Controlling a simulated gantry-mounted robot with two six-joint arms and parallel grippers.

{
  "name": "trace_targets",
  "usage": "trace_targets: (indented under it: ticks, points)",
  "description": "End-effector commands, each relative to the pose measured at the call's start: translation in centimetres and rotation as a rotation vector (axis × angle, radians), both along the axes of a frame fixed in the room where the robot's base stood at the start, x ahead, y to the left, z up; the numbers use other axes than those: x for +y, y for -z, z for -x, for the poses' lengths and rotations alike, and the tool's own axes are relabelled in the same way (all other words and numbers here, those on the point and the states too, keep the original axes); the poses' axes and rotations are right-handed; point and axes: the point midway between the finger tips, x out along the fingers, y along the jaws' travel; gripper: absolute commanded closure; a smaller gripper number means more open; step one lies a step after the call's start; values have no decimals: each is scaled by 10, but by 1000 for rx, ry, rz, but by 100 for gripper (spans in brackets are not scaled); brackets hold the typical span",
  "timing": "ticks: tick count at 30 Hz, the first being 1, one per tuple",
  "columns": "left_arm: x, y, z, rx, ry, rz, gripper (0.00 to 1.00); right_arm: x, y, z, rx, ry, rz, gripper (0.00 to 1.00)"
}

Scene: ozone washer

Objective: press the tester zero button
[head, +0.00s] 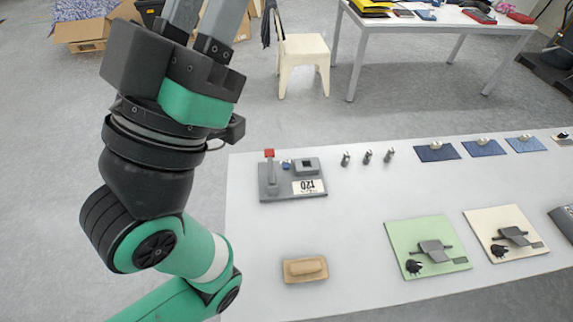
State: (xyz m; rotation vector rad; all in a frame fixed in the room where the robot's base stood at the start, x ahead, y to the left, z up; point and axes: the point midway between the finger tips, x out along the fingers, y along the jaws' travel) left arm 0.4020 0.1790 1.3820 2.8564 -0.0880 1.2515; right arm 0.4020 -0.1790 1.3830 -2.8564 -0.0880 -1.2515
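The tester appears to be the dark grey device (292,190) at the left of the white table in the head view. It has a post with a red top (269,153), a small blue part (286,164), a raised square block (306,166) and a white label with upside-down digits (308,187). I cannot tell which part is the zero button. My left gripper (205,18) is raised at the top left, pointing up and away from the tester. Its fingertips are cut off by the frame edge, so its opening is unclear. My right gripper is not in view.
On the white table (370,210) lie a tan block (305,269), a green board (428,246), a cream board (506,233), several blue pads (483,148) and small grey parts (367,157). A cream chair (303,62) stands behind.

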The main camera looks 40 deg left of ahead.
Motion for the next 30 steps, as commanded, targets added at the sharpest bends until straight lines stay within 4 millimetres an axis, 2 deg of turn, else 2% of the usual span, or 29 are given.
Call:
trace_targets:
  ticks: [1,4,5,30]
  points:
    - [0,0,0,0,0,0,79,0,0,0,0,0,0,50]
    - [0,0,0,0,0,0,97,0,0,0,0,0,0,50]
    - [0,0,0,0,0,0,100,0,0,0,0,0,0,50]
    - [0,0,0,0,0,0,100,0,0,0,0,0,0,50]
